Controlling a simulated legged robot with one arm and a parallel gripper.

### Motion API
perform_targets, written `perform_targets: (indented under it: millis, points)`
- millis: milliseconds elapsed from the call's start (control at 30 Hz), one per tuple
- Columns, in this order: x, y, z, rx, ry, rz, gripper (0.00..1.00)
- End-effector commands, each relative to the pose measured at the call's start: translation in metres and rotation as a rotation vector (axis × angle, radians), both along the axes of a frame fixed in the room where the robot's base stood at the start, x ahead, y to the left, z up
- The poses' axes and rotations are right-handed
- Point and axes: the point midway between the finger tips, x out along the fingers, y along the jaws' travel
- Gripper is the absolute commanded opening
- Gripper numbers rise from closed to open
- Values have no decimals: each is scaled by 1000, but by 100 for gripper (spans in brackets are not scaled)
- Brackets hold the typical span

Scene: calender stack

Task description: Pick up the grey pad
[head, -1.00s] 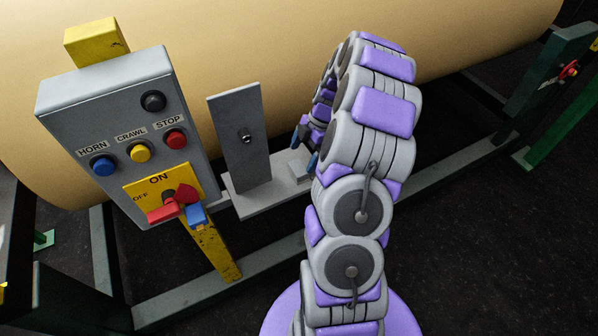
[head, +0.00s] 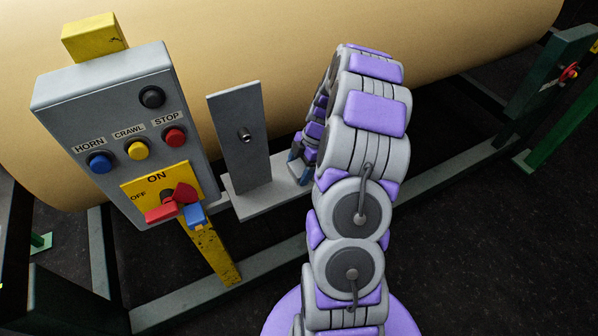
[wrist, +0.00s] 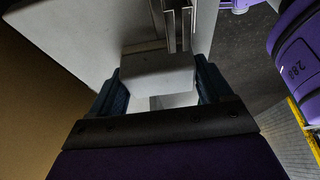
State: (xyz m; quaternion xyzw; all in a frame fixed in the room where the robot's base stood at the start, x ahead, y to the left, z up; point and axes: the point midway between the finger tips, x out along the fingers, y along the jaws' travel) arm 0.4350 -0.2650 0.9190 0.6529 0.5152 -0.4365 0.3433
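The grey pad (wrist: 157,75) is a small pale block. In the wrist view it lies between the two blue fingers of my gripper (wrist: 163,88), with one finger beside each of its sides. The fingers are spread about the pad's width, and I see no clear squeeze on it. In the head view my gripper (head: 301,168) is low at the right end of the light grey shelf (head: 262,202), over the spot of the pad. There the gripper and arm hide most of the pad.
An upright grey plate (head: 240,145) with a metal knob (head: 244,135) stands on the shelf, left of my gripper. Further left is a control box (head: 115,100) with buttons and a red switch handle (head: 178,194). A large tan roll (head: 270,50) runs behind.

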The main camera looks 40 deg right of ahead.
Motion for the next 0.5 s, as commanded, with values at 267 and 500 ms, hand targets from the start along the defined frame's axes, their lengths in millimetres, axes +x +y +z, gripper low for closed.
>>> perform_targets:
  millis: [267, 500]
  points:
    - [0, 0, 0, 0, 0, 0, 50]
    - [0, 0, 0, 0, 0, 0, 47]
